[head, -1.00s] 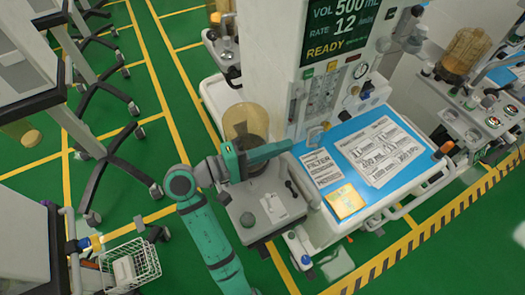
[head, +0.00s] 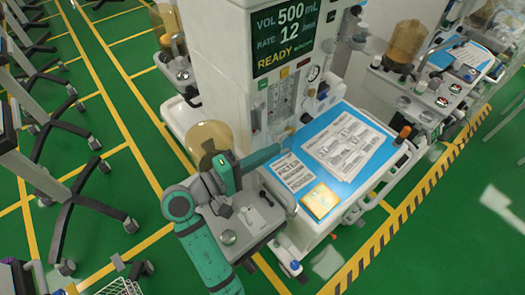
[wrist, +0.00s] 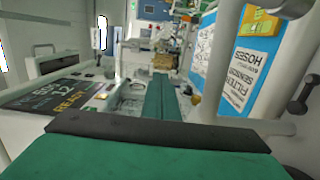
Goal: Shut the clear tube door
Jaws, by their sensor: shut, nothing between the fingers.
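The tube panel (head: 279,98) is on the front of the white anaesthesia machine, below the READY screen. I cannot clearly make out the clear door's edges or how far open it stands. A small pale grip-like part (head: 291,130) shows at the panel's lower edge, just above the blue worktop. My gripper (head: 277,149) is shut and empty, its tip a little below and left of that part, near the worktop's back left corner. In the wrist view the shut fingers (wrist: 161,98) point towards the machine's front; whether they touch anything cannot be told.
The blue worktop (head: 340,172) with papers and a yellow note (head: 320,201) lies right of my gripper. An amber canister (head: 207,139) stands behind my arm. The machine's screen (head: 284,38) is above. Green floor is open at the front right.

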